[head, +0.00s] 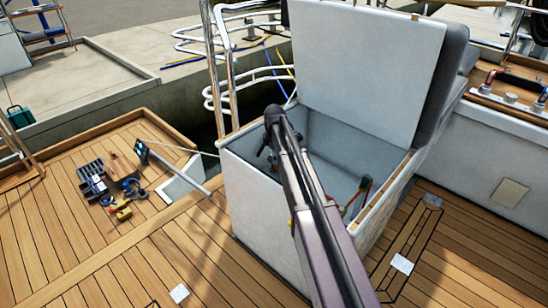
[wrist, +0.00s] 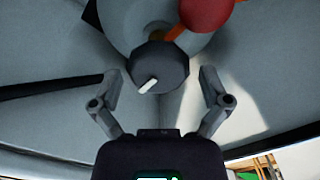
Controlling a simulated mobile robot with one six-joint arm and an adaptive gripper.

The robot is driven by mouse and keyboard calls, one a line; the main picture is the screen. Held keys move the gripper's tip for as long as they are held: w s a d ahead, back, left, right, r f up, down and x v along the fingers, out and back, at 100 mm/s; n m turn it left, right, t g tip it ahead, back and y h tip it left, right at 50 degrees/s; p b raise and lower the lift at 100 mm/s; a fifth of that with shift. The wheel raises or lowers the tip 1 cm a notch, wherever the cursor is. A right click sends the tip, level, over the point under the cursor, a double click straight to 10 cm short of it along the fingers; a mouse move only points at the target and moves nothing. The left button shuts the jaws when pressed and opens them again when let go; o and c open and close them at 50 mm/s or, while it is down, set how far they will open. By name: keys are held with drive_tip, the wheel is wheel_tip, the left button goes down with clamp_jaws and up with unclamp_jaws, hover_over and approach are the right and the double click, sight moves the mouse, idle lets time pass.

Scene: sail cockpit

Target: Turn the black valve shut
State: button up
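The black valve (wrist: 158,67) is a round dark knob with a white pointer mark, seen in the wrist view. Its mark slants from upper right to lower left. My gripper (wrist: 161,76) is open, with one finger on each side of the knob and a visible gap on both sides. Nothing is between the fingers except the knob ahead of them; whether the tips reach its depth I cannot tell. In the head view my arm reaches into the open white locker (head: 255,200), and the valve cannot be made out there.
A red ball (wrist: 207,12) on an orange stem sits close above and right of the knob. The raised locker lid (head: 360,70) stands behind my arm. A red-handled part (head: 365,184) shows inside the locker at right. Tools (head: 122,212) lie on the deck at left.

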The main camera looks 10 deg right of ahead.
drive_tip(key=shift+s, duration=0.1)
drive_tip(key=c, duration=0.7)
drive_tip(key=shift+a, duration=0.15)
